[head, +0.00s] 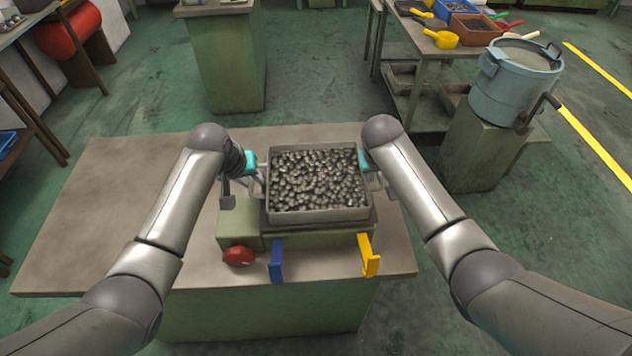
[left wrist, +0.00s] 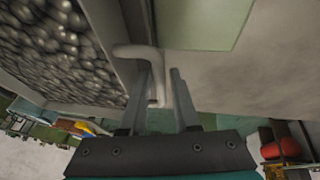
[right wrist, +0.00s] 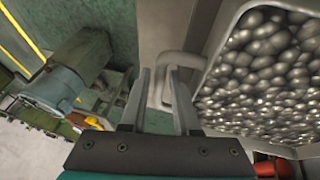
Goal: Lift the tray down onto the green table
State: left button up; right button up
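The tray (head: 319,213) is a grey metal box full of shiny round metal pieces. It sits level on a green device (head: 318,238) on a wide worktable (head: 110,215) with a green base and a bare brownish-grey top. My left gripper (head: 256,178) is at the tray's left handle. In the left wrist view its fingers (left wrist: 160,90) stand apart on either side of the handle bar (left wrist: 140,52). My right gripper (head: 375,176) is at the right handle. In the right wrist view its fingers (right wrist: 160,92) are also apart around the handle bar (right wrist: 182,60).
The device has a red knob (head: 238,256), a blue lever (head: 276,261) and a yellow lever (head: 368,256) in front. The worktable's left part is clear. Behind stand a green cabinet (head: 228,65) and, at right, a bucket (head: 513,85) on a green block.

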pick_arm(q)
grip_shut()
pick_arm(e)
grip_shut()
dwell(0.9)
pick_arm(q)
jog(key=shift+w+r, duration=0.1)
jog(key=shift+r, duration=0.1)
pick_arm(e)
jog(key=shift+w+r, duration=0.1)
jog(key=shift+r, duration=0.1)
